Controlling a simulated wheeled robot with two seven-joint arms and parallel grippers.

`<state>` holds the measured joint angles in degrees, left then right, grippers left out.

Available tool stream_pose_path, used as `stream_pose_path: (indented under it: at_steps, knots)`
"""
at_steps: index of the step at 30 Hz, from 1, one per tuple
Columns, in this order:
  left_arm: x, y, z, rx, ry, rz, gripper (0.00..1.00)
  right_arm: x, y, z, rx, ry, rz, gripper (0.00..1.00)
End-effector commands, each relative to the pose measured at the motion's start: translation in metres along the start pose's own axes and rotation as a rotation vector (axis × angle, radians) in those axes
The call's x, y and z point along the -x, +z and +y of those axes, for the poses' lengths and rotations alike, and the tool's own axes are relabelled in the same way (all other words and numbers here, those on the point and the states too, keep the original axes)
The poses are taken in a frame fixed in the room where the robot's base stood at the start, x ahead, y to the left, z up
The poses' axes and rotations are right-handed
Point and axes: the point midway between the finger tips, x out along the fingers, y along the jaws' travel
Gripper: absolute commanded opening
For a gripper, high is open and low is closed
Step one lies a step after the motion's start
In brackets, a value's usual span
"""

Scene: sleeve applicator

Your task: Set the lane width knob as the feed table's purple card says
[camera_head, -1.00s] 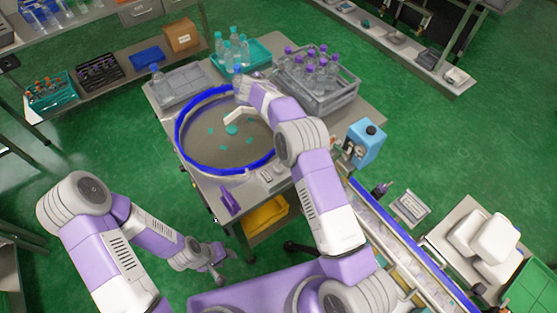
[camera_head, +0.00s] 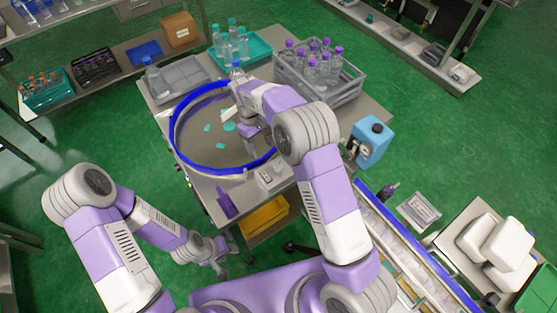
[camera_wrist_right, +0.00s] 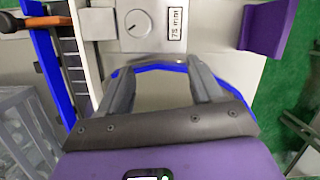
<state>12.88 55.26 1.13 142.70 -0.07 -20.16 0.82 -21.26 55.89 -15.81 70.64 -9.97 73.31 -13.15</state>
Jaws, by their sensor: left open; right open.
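The round lane width knob (camera_wrist_right: 137,23) sits on a pale panel in the right wrist view, its dark mark pointing to the lower left. A white label reading "75 mm" (camera_wrist_right: 175,22) is beside it, turned sideways. A purple piece (camera_wrist_right: 268,28), likely the purple card or its holder, stands to the right; no writing on it is legible. It also shows at the table's front in the head view (camera_head: 226,203). My right gripper (camera_wrist_right: 158,66) is open and empty, apart from the knob; in the head view it is over the round table (camera_head: 250,148). My left gripper (camera_head: 219,252) is open, low, off the table.
A blue-rimmed round feed table (camera_head: 196,165) holds several teal pieces. A grey crate of purple-capped bottles (camera_head: 322,95) and a teal tray (camera_head: 258,52) stand behind. A blue container (camera_head: 373,140) and a conveyor (camera_head: 400,240) lie to the right.

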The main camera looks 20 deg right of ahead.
Motion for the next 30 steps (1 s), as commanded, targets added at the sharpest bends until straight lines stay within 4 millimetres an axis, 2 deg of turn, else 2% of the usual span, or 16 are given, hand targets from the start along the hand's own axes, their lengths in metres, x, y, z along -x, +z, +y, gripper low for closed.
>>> stream_pose_path:
  at_steps: [1,3,6,21,30]
  knots:
    - [-0.002,0.0,-0.001,0.0,0.0,0.0,0.43,0.0,0.012,0.005,0.063,0.032,-0.055,0.65]
    - [-0.002,0.0,-0.001,0.0,0.0,0.0,0.43,0.001,0.023,0.011,0.122,0.061,-0.11,0.65]
    - [-0.002,0.0,-0.001,0.0,0.0,0.0,0.43,-0.002,0.03,0.015,0.158,0.078,-0.144,0.65]
    - [-0.003,0.0,-0.001,0.0,0.0,0.0,0.43,-0.067,0.04,0.02,0.157,0.077,-0.144,0.65]
    - [-0.003,0.0,-0.001,0.0,0.0,0.0,0.43,-0.073,0.04,0.021,0.156,0.077,-0.142,0.65]
